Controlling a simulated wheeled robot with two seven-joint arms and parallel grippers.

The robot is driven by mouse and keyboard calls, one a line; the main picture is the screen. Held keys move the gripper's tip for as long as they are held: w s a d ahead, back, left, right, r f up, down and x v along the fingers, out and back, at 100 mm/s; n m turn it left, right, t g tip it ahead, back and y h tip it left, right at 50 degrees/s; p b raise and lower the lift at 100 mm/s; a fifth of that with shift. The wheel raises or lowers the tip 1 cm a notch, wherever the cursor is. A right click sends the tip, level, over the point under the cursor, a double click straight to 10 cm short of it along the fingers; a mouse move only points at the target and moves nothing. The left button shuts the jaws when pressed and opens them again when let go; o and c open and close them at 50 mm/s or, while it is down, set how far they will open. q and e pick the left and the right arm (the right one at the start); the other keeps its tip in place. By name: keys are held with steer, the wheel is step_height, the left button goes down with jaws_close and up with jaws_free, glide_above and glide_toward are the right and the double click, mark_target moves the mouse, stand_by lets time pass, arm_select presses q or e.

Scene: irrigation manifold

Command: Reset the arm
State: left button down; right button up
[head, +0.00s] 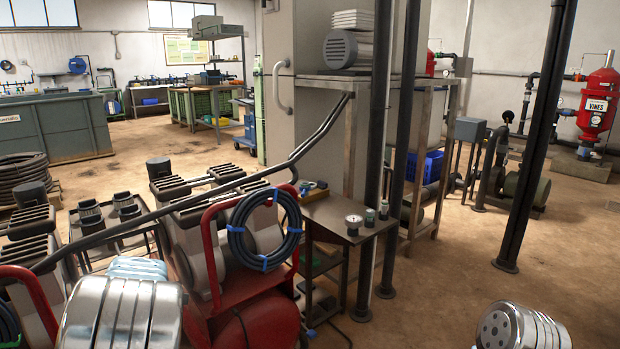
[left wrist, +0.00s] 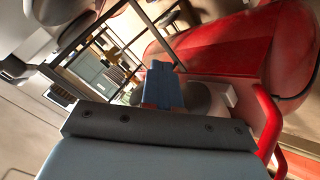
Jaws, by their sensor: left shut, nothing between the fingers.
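My left gripper (left wrist: 163,85) shows in the left wrist view as blue fingers beyond a dark bar. It is shut and empty. A red tank and red tube frame lie close beyond and to the right of it; I cannot tell whether it touches them. In the head view a ribbed metal part of my left arm (head: 120,318) is at the lower left, and its gripper cannot be made out. A similar part of my right arm (head: 520,328) is at the bottom right. My right gripper is not in view.
A red cart (head: 245,290) with a coiled blue hose (head: 264,230) stands close in front. Its red tank also shows in the left wrist view (left wrist: 225,45). A small metal table (head: 340,217) with gauges stands right of it. Dark posts rise behind. Floor (head: 440,300) is open at right.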

arm_select(q)
steer(key=s+d+f+m+g+h, duration=0.15)
steer(key=s+d+f, duration=0.25)
steer(key=f, duration=0.5)
steer(key=s+d+f+m+g+h, duration=0.1)
steer(key=s+d+f+m, duration=0.25)
steer(key=f, duration=0.55)
steer(key=s+d+f+m+g+h, duration=0.1)
steer(key=s+d+f+m+g, duration=0.15)
steer(key=s+f, duration=0.45)
steer(key=s+d+f+m+g+h, duration=0.1)
steer(key=s+d+f+m+h, duration=0.2)
steer(key=s+d, duration=0.5)
steer(key=s+d+f+m+h, duration=0.3)
steer(key=s+d, duration=0.5)
steer(key=d, duration=0.4)
step_height(320, 180, down, 2)
steer(key=shift+f+m+g, duration=0.1)
steer(key=shift+m+g, duration=0.3)
steer(key=shift+m, duration=0.25)
steer(key=shift+a+h, duration=0.1)
steer(key=shift+h, duration=0.15)
